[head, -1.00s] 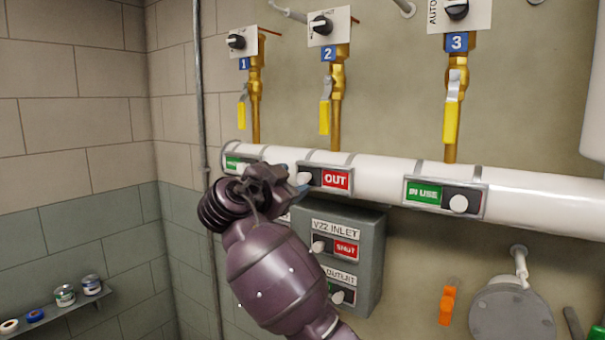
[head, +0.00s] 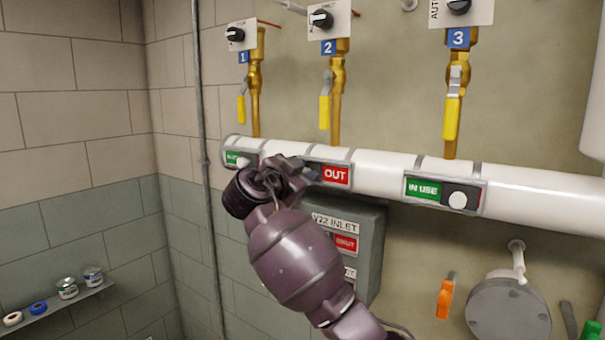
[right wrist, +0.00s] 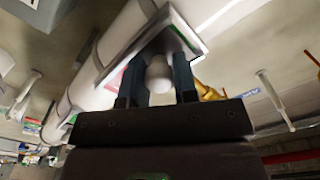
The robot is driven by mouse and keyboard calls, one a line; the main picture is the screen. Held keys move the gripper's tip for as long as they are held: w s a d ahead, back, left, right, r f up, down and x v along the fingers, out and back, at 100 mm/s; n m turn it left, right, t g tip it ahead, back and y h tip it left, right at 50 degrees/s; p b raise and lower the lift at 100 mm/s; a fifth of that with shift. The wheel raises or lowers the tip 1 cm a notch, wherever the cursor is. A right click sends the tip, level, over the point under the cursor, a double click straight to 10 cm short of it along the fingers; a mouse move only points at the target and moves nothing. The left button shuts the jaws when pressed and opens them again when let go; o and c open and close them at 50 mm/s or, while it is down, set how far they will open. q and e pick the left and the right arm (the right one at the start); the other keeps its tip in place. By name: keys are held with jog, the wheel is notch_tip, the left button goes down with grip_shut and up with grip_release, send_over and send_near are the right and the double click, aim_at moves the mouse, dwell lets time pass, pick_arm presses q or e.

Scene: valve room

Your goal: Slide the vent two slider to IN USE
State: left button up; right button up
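The vent two slider is on the white pipe below valve 2, and its red OUT label (head: 336,174) shows at the right end of its plate. My right gripper (head: 308,172) is at the left end of this plate and hides the knob in the head view. In the right wrist view, the round white knob (right wrist: 159,70) sits between the two dark fingers of my right gripper (right wrist: 160,78). The fingers look closed against its sides. Part of the slider's plate (right wrist: 180,35) shows behind them. My left gripper is in neither view.
Sliders for vent one (head: 237,159) and vent three (head: 444,192) sit on the same pipe (head: 390,173); vent three reads IN USE. A grey box (head: 370,240) with its own sliders hangs below. Valves with yellow handles (head: 324,112) stand above.

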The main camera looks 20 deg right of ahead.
aim_at(337, 174)
grip_shut()
jog(key=shift+s+d+b, duration=0.2)
jog(key=shift+s+b, duration=0.2)
jog(key=shift+b, duration=0.65)
jog(key=s+d+b, duration=0.1)
jog(key=s, duration=0.1)
jog(key=s+d+b, duration=0.2)
jog(key=shift+s+d+r, duration=0.1)
jog(key=shift+d, duration=0.1)
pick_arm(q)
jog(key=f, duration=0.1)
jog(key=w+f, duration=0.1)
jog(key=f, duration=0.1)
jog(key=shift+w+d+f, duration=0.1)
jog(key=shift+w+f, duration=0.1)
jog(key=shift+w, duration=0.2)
pick_arm(e)
jog(key=o, duration=0.6)
grip_release()
jog(key=shift+o, duration=1.1)
jog(key=shift+s+d, duration=0.1)
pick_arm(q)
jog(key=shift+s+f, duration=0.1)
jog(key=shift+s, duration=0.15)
